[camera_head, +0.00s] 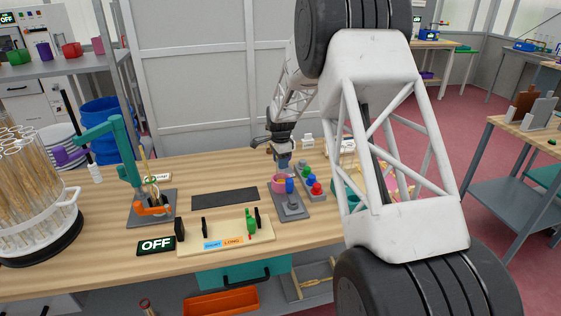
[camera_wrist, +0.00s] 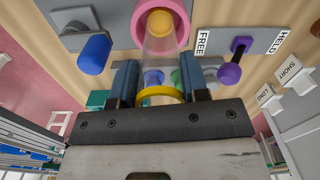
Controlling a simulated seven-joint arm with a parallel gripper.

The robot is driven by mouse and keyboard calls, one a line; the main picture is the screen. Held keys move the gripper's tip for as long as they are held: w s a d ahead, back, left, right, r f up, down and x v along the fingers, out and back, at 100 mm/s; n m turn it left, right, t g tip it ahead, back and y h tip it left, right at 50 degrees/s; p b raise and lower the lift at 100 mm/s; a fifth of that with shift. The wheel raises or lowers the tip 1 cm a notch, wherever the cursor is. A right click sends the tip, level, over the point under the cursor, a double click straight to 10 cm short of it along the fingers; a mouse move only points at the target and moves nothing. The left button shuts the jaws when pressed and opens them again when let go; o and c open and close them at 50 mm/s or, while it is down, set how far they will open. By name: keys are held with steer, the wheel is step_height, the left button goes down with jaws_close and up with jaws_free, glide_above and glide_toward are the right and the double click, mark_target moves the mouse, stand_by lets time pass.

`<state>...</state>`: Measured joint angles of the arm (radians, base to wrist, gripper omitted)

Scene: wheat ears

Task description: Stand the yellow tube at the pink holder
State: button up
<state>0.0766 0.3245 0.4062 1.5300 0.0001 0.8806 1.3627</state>
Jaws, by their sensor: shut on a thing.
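The yellow tube (camera_wrist: 160,45) is clear, with a yellow band near my fingers and a yellow far end. My gripper (camera_wrist: 160,85) is shut on it, one dark blue finger on each side of the band. The pink holder (camera_wrist: 183,15) is a ring that surrounds the tube's far end in the wrist view; how deep the tube sits in it I cannot tell. In the head view the pink holder (camera_head: 278,184) stands on a grey base, and my gripper (camera_head: 284,162) is just above it. The tube is too small to make out there.
A blue knob (camera_head: 290,186) stands close beside the pink holder. A block with green, blue and red buttons (camera_head: 311,184) is to its right. A purple-knobbed FREE/HELD lever (camera_wrist: 230,72) shows nearby. A teal stand (camera_head: 128,160) and a basket of wheat (camera_head: 35,235) are at left.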

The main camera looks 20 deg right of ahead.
steer(key=shift+f, duration=0.1)
steer(key=o, duration=1.1)
step_height(320, 180, up, 12)
steer(key=shift+r, duration=0.15)
steer(key=shift+s, duration=0.1)
stand_by(0.7)
